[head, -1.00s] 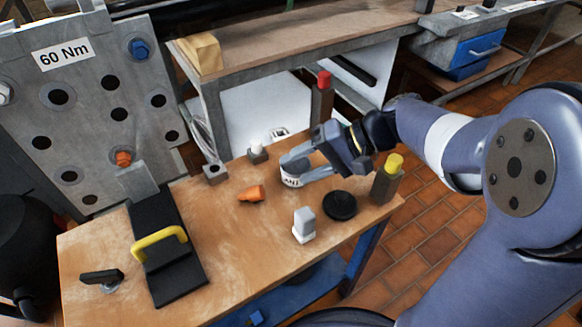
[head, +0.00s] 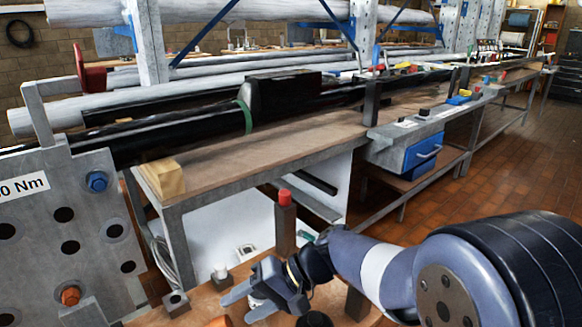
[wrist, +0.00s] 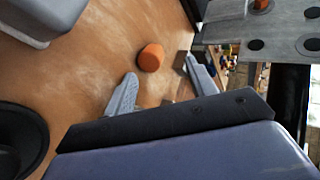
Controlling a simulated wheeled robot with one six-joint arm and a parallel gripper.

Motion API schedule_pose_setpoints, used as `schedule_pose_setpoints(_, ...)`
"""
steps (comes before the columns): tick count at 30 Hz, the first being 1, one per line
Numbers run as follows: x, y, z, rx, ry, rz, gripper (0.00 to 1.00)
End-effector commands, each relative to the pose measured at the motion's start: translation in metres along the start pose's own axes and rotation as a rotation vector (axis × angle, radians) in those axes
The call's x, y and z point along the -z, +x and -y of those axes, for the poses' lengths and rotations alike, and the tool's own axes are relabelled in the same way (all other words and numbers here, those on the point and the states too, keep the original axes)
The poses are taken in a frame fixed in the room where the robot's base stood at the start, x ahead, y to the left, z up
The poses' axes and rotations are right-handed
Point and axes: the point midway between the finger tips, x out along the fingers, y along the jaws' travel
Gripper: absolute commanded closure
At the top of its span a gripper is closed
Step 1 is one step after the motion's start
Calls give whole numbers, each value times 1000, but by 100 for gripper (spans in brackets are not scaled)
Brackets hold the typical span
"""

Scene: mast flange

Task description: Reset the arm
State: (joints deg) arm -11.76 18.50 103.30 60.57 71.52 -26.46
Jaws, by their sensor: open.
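My gripper (head: 242,303) is low over the wooden bench (head: 205,302) in the head view, its two grey fingers spread and pointing left. In the wrist view the fingers (wrist: 163,86) are apart with nothing held between them. An orange piece (wrist: 151,58) lies on the bench beyond the fingertips; only its top edge shows at the bottom of the head view.
The grey flange plate (head: 38,225) stands at left with a blue bolt (head: 97,181) and an orange bolt (head: 70,296). A red-topped post (head: 285,222) stands behind my gripper. A black disc (wrist: 20,145) and a pale block (wrist: 45,22) lie near in the wrist view.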

Motion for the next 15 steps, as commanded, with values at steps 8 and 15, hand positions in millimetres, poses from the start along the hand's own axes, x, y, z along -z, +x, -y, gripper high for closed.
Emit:
schedule_pose_setpoints(8,-1,38,-2,-2,0,3,46)
schedule_pose_setpoints(15,0,44,-1,-2,2,1,46)
